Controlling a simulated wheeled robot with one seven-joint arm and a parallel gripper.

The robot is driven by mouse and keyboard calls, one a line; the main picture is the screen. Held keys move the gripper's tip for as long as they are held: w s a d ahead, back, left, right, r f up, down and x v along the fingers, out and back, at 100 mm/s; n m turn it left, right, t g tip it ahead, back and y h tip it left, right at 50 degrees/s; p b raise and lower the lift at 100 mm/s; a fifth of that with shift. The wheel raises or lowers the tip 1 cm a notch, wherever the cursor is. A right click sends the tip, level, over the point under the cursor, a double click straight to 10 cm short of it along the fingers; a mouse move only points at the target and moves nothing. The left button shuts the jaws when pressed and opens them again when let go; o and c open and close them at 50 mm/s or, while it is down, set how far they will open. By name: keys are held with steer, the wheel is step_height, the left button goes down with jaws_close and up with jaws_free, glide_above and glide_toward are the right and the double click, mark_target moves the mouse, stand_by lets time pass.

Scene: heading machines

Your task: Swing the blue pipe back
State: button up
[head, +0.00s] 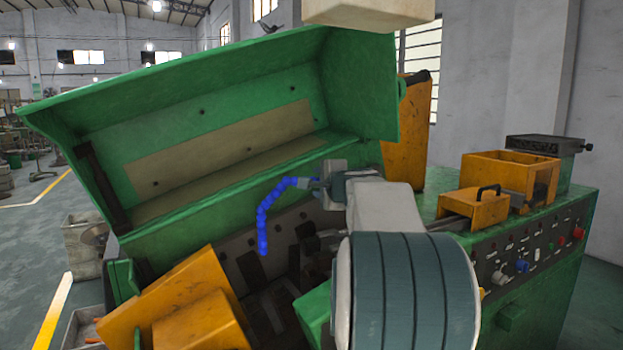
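The blue pipe (264,212) is a segmented hose inside the open green machine. It curves from its upper right end down to a free tip that hangs over the dark machine interior. My gripper (309,184) is at the pipe's upper right end, with its fingers pointing left. The fingers are small in the head view and partly hidden by the gripper body. I cannot tell whether they touch the pipe or are closed on it. My arm hides the area to the right of and below the gripper.
The green machine's large hood (225,80) stands raised behind the pipe. An orange guard (185,300) lies at the lower left. Orange boxes (512,175) sit on the right top, above a control panel (530,245) with knobs. Open floor (35,240) shows at far left.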

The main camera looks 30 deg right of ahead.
steer(key=p+x, duration=0.1)
steer(key=x, duration=0.4)
steer(key=shift+w+f, duration=0.1)
steer(key=shift+w, duration=0.1)
jaws_close()
